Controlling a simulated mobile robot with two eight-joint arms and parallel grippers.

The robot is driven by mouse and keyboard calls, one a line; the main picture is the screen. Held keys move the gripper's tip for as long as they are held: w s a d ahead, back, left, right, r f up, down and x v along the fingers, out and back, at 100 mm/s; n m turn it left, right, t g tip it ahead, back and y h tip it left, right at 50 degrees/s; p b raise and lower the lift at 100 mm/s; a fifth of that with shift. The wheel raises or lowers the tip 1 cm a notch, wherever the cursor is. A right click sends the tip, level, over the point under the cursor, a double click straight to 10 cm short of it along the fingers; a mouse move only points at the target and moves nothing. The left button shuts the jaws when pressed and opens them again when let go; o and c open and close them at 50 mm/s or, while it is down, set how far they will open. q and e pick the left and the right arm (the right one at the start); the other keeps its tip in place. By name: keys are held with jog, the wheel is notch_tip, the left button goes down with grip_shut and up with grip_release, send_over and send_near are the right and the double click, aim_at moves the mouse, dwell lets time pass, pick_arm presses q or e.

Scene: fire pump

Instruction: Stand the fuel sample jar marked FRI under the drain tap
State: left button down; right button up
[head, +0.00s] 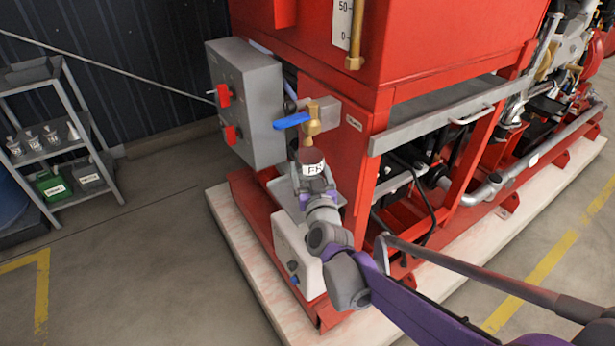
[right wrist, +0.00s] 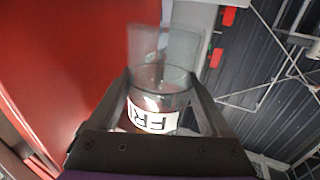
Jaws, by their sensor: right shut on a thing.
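The fuel sample jar marked FRI (head: 312,168) is clear with a white label and looks dark red inside. My right gripper (head: 318,190) is shut on it. In the right wrist view the jar (right wrist: 160,98) sits between the two fingers (right wrist: 163,108), its label facing the camera. In the head view the jar appears just below the brass drain tap (head: 312,125) with its blue lever (head: 291,121). A grey tray (head: 283,195) is partly hidden behind the jar and gripper; I cannot tell whether the jar touches it. My left gripper is not in view.
A grey control box (head: 245,105) with red switches is left of the tap. A white box (head: 295,245) is below the tray. The red pump frame (head: 357,180) is close on the right. A shelf rack (head: 58,140) with several jars stands far left, with open floor between.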

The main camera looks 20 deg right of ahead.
aim_at(308, 176)
jog(key=shift+x, duration=0.8)
jog(key=shift+f+b, duration=0.5)
jog(key=shift+f, duration=1.25)
jog(key=shift+f, duration=0.15)
jog(key=o, duration=1.3)
